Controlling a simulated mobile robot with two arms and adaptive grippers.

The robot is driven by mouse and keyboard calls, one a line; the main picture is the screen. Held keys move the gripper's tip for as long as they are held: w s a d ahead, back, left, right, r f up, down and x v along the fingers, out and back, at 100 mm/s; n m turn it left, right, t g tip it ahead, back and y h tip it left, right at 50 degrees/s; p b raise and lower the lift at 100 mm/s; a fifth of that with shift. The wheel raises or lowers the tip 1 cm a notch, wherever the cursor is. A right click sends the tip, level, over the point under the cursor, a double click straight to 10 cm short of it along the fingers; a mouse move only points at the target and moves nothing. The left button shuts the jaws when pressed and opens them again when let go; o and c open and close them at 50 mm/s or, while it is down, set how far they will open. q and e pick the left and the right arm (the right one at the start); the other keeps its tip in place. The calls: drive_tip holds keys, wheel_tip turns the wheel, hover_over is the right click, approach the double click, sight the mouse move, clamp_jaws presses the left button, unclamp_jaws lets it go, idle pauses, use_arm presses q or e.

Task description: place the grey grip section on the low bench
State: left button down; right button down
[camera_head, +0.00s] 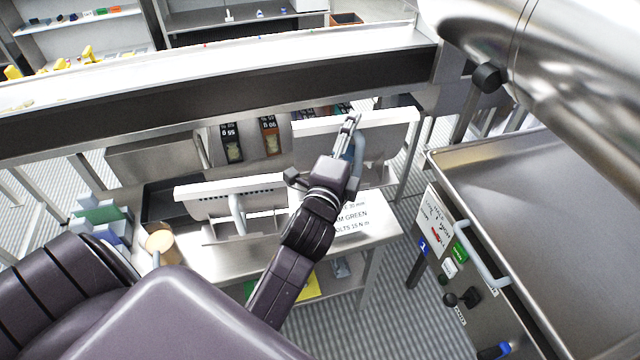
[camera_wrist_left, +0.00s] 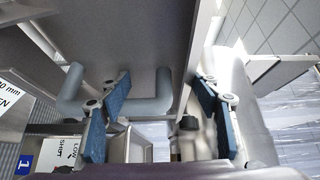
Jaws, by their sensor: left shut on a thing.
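My left gripper (camera_head: 350,125) is over the right part of the low bench (camera_head: 385,232). It is shut on the grey grip (camera_head: 361,150) of a pale metal section (camera_head: 392,126). In the left wrist view, the blue-padded fingers (camera_wrist_left: 158,115) lie on both sides of the grey U-shaped grip (camera_wrist_left: 150,106), which joins the flat section (camera_wrist_left: 125,45). I cannot tell whether the section touches the bench. A similar section (camera_head: 205,190) with a pale grip stands at the bench's left part. My right gripper is not in view.
A white printed card (camera_head: 352,218) lies on the bench front. A steel cabinet (camera_head: 565,190) with a handle and controls stands to the right. A large shiny drum (camera_head: 570,60) overhangs at upper right. A long steel trough (camera_head: 230,85) runs behind. A tan cylinder (camera_head: 161,243) is at left.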

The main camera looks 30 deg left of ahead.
use_arm(q)
drive_tip(key=w+a+r+n+g+y+b, duration=0.3)
drive_tip(key=w+a+n+g+y+b, duration=0.25)
drive_tip(key=w+a, duration=0.75)
wheel_tip(320, 180, down, 20)
drive_tip(key=s+a+t+y+b, duration=0.1)
drive_tip(key=y+b, duration=0.1)
drive_tip(key=b, duration=0.2)
drive_tip(key=shift+s+a+r, duration=0.2)
drive_tip(key=shift+s+a, duration=0.15)
drive_tip(key=shift+s, duration=0.05)
drive_tip(key=shift+t, duration=0.25)
drive_tip(key=shift+f, duration=0.15)
drive_tip(key=c, duration=0.7)
unclamp_jaws()
drive_tip(key=shift+s, duration=0.1)
